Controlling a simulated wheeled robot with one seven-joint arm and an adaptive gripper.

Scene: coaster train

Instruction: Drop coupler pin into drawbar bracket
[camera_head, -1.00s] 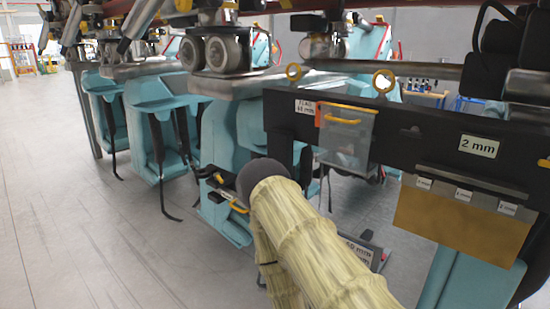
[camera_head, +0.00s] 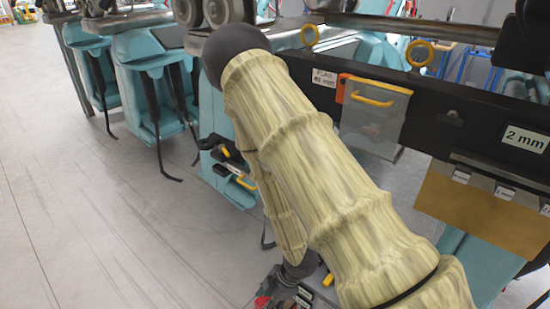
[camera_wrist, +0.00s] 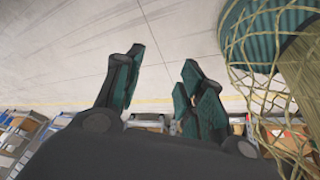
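I cannot tell whether either is the coupler pin, and I cannot identify the drawbar bracket with certainty. My gripper (camera_wrist: 163,60) is in the wrist view, with its dark green fingers spread apart and nothing between them. Its fingers point over pale floor, away from any part of the train. My sleeved arm covers the middle of the head view and hides part of the beam and what lies behind it.
A clear box (camera_head: 374,115) with orange and yellow trim hangs on the beam. A tan panel (camera_head: 475,212) hangs at right. Teal seats (camera_head: 150,75) line the train at left. Grey floor (camera_head: 90,220) is open at left. Shelves with boxes (camera_wrist: 25,122) stand in the wrist view.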

